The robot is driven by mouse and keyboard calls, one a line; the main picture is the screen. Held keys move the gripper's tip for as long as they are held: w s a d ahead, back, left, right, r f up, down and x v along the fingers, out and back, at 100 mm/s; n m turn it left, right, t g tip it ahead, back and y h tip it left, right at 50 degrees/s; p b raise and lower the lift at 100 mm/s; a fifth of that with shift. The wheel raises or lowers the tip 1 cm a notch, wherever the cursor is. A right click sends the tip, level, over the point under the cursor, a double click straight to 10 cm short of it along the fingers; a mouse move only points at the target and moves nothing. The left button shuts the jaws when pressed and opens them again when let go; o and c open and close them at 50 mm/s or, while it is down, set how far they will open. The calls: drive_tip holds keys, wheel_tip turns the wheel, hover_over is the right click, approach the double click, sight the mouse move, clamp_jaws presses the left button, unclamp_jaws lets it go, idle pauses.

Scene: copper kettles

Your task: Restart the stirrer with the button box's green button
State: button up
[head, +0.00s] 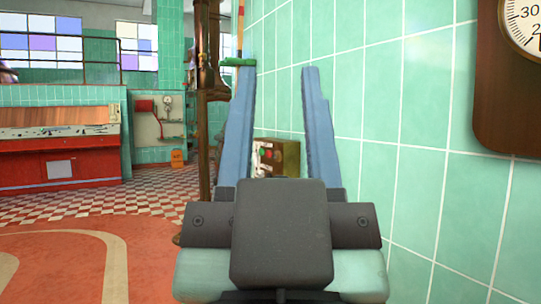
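The button box (288,155) is a small brownish box on the green tiled wall. It shows between the fingers of my gripper, beyond my gripper's body. Its left face carries small red and green buttons, too small to tell apart well. The lower part of the box is partly hidden by my gripper's body. My gripper (279,67) is open, with two long blue fingers spread apart and nothing between them that I can see it touching. The stirrer cannot be made out.
A brown vertical pipe (206,120) stands just left of the left finger. A green handle (238,62) shows by that fingertip. Open floor (55,250) lies left, before a red counter (60,160).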

clamp_jaws()
idle(1.9)
